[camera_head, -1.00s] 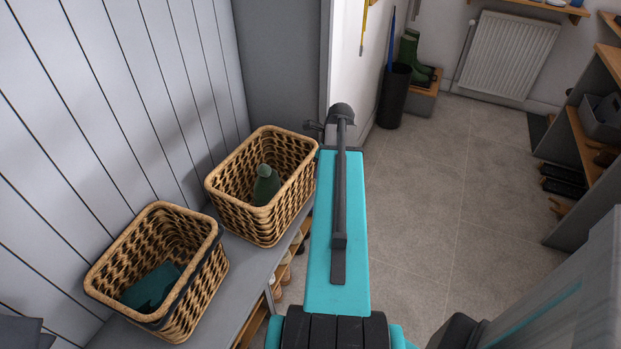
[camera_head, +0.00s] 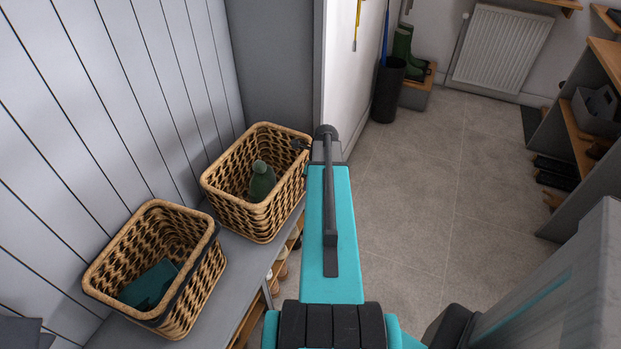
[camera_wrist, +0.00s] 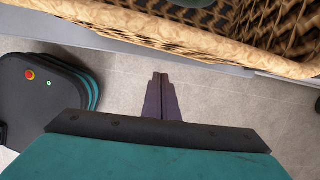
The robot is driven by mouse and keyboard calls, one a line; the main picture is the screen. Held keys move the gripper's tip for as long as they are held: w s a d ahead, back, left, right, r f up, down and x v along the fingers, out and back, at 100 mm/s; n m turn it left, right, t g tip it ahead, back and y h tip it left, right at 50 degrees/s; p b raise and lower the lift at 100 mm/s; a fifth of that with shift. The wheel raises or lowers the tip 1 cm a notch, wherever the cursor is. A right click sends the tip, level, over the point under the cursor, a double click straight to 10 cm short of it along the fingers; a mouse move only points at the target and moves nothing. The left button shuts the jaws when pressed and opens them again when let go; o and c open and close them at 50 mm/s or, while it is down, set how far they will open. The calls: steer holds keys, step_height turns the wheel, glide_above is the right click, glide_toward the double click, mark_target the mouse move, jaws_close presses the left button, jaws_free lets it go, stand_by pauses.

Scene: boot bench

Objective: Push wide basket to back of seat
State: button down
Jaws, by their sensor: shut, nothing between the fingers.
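Two woven baskets stand on the grey bench seat (camera_head: 233,270). The far basket (camera_head: 262,216) holds a green bottle-like item (camera_head: 262,181); the near basket (camera_head: 196,292) has a dark band and holds a teal item (camera_head: 150,284). I cannot tell surely which is the wide one. My gripper (camera_head: 299,145) is at the far basket's right rim, mostly hidden by my arm. In the wrist view my shut, empty fingers (camera_wrist: 159,76) point toward the woven rim (camera_wrist: 190,37), with a gap in the picture; contact is unclear.
A panelled wall (camera_head: 80,110) rises behind the baskets. A grey end panel (camera_head: 277,70) stands past the far basket. Shoes (camera_head: 279,270) sit under the seat.

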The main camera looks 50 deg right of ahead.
steer(key=shift+w+a+p, duration=0.25)
steer(key=shift+w+a, duration=0.05)
steer(key=shift+w, duration=0.7)
steer(key=shift+w+a+p, duration=0.2)
steer(key=shift+w+a, duration=0.05)
steer(key=shift+w, duration=0.7)
